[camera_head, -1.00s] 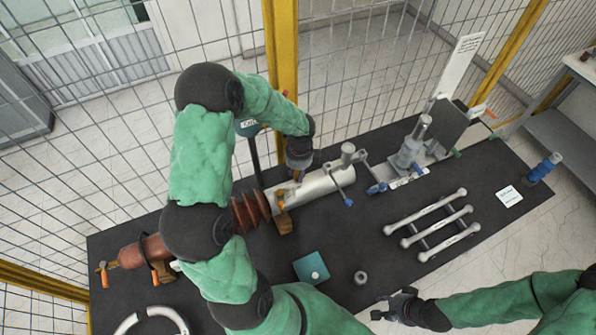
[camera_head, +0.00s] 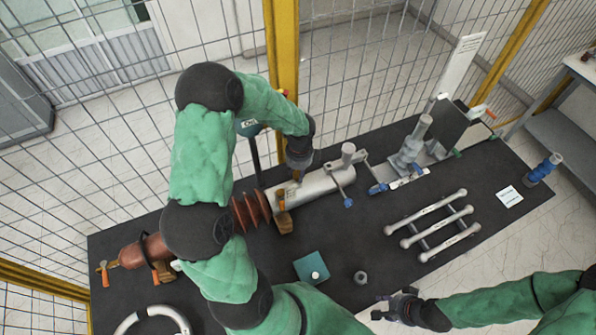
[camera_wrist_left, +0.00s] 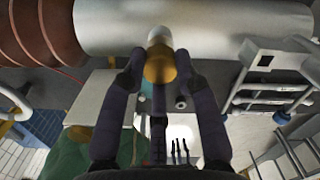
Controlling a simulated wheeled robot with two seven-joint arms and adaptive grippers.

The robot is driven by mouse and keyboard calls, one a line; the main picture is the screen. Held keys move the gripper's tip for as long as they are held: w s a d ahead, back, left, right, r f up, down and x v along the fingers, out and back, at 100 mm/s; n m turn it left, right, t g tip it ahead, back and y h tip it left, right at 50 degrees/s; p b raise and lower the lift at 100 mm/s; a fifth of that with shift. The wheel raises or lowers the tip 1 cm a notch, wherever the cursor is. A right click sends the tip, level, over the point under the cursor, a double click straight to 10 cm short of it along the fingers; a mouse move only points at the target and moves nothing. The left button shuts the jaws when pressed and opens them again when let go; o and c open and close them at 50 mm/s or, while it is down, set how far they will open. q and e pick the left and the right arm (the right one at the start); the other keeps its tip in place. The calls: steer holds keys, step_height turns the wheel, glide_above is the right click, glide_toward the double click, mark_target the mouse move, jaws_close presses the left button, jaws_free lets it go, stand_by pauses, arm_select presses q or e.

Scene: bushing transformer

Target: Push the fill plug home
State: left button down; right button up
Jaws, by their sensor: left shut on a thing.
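The fill plug (camera_wrist_left: 160,68) is a brass-coloured piece with a pale rounded end, seen in the left wrist view. Its pale end meets the edge of the silver cylinder of the bushing (camera_wrist_left: 200,28); how deep it sits is hidden. My left gripper (camera_wrist_left: 159,62) is shut on the plug, one finger on each side. In the head view the left gripper (camera_head: 297,172) points down at the top of the silver cylinder (camera_head: 318,186), and the plug is mostly hidden there. My right gripper (camera_head: 379,306) is apart from everything, empty and seemingly open, at the table's front edge.
The brown ribbed bushing end (camera_head: 250,211) lies left of the cylinder on wooden supports. A rack of three labelled bars (camera_head: 430,225) lies to the right. A teal block (camera_head: 311,267) and a small nut (camera_head: 361,277) lie in front. Wire fencing stands behind the table.

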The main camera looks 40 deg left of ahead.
arm_select(q)
steer(key=shift+f+b, duration=0.85)
steer(key=shift+f, duration=0.3)
steer(key=c, duration=0.8)
jaws_free()
steer(key=shift+c, duration=0.2)
steer(key=shift+r, duration=0.15)
steer(key=r, duration=0.7)
steer(key=shift+d+r, duration=0.1)
steer(key=shift+d, duration=0.1)
